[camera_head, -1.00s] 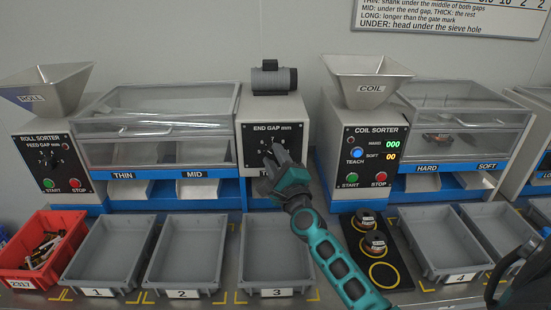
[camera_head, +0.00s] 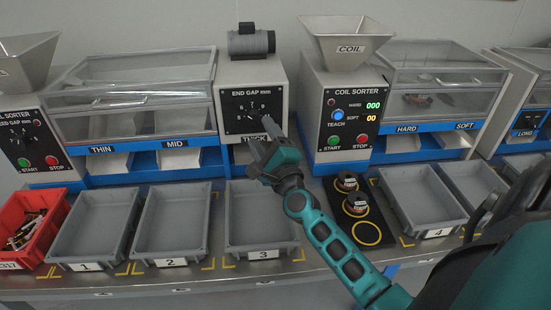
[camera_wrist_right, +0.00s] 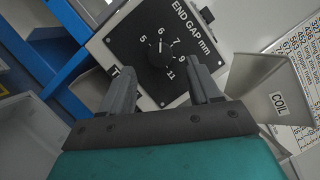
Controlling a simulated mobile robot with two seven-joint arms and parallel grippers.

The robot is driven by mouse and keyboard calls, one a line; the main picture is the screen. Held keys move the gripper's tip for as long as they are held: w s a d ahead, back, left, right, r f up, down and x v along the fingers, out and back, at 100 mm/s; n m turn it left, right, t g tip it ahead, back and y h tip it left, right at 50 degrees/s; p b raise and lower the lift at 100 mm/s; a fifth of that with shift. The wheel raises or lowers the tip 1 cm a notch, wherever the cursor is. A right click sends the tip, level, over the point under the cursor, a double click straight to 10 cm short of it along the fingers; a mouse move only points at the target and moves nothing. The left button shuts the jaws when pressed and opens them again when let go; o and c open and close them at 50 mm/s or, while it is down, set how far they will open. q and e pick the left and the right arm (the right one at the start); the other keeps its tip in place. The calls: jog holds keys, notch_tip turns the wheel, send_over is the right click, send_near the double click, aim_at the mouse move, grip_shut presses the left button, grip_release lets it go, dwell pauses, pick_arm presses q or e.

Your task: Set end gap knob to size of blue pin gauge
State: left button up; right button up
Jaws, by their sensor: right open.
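The end gap knob (camera_wrist_right: 158,54) is a black dial on the END GAP mm panel (camera_wrist_right: 185,60), with numbers from 5 to 11 around it. In the wrist view its white mark points near 6. In the head view the panel (camera_head: 236,103) stands at the middle, above the THICK label. My right gripper (camera_head: 259,138) is in front of the panel's lower part. In the wrist view my right gripper (camera_wrist_right: 165,80) is open, its fingers apart and nothing between them, with the knob beyond the tips. I cannot make out a blue pin gauge. My left gripper does not show clearly.
The coil sorter (camera_head: 345,105) stands right of the panel. Grey bins (camera_head: 262,243) line the table front, with a red bin (camera_head: 40,255) at the left. Two coils sit on a black ringed mat (camera_head: 345,215). A clear-lidded sorter box (camera_head: 150,80) is left of the panel.

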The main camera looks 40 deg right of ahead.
jog(key=b+v, duration=0.1)
jog(key=v, duration=0.7)
jog(key=shift+s, duration=0.25)
jog(key=shift+a+f, duration=0.1)
